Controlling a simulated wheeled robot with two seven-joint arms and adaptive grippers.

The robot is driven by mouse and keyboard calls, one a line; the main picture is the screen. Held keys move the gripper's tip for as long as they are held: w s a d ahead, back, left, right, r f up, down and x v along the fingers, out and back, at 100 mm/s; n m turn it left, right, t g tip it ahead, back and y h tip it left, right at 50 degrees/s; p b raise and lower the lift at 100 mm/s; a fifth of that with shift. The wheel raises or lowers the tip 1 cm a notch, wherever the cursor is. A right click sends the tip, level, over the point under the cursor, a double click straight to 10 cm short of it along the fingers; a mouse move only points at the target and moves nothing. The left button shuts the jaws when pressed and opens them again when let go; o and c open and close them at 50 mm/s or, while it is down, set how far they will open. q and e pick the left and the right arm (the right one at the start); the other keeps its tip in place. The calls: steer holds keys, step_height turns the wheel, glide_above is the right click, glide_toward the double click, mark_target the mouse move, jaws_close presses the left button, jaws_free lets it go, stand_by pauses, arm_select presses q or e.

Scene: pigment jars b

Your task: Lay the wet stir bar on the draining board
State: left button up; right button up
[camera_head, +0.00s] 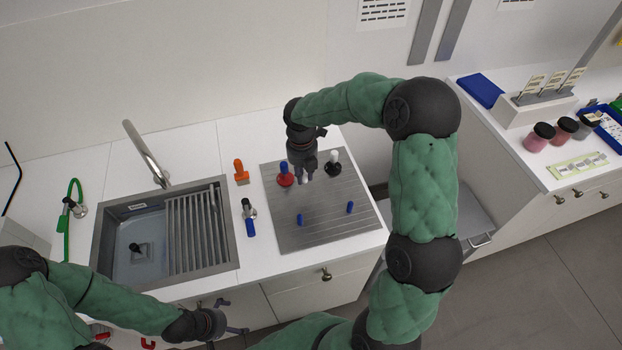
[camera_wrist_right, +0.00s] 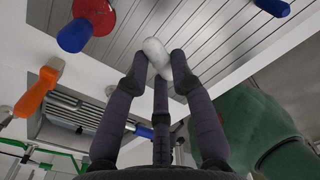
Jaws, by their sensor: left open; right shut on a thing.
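The stir bar is a white capsule (camera_wrist_right: 155,52), held between the fingertips of my right gripper (camera_wrist_right: 160,72) in the wrist view. In the head view, my right gripper (camera_head: 304,172) points down over the left part of the grooved grey draining board (camera_head: 325,232), with the white bar (camera_head: 304,179) at its tips. Whether the bar touches the board is unclear; wetness cannot be made out. My left gripper (camera_head: 232,322) is open and empty, low at the front of the counter, away from the board.
A red piece with a blue top (camera_head: 285,178) and a black piece with a white top (camera_head: 333,167) stand on the board, with blue pegs (camera_head: 299,219) nearer the front. Left are an orange item (camera_head: 241,172), a blue-ended tool (camera_head: 250,222) and the sink (camera_head: 122,262) with slatted rack (camera_head: 195,230).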

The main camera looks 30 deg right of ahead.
glide_above(311, 184)
step_height(311, 184, down, 6)
steer(key=shift+s+r+b, duration=0.1)
steer(key=shift+b, duration=0.35)
step_height(311, 184, down, 4)
steer(key=shift+r+b, duration=0.25)
steer(key=shift+b, duration=0.15)
steer(key=shift+r, duration=0.1)
steer(key=o, duration=0.7)
steer(key=shift+f, duration=0.2)
steer(key=shift+r, duration=0.1)
step_height(311, 184, up, 12)
steer(key=p, duration=0.2)
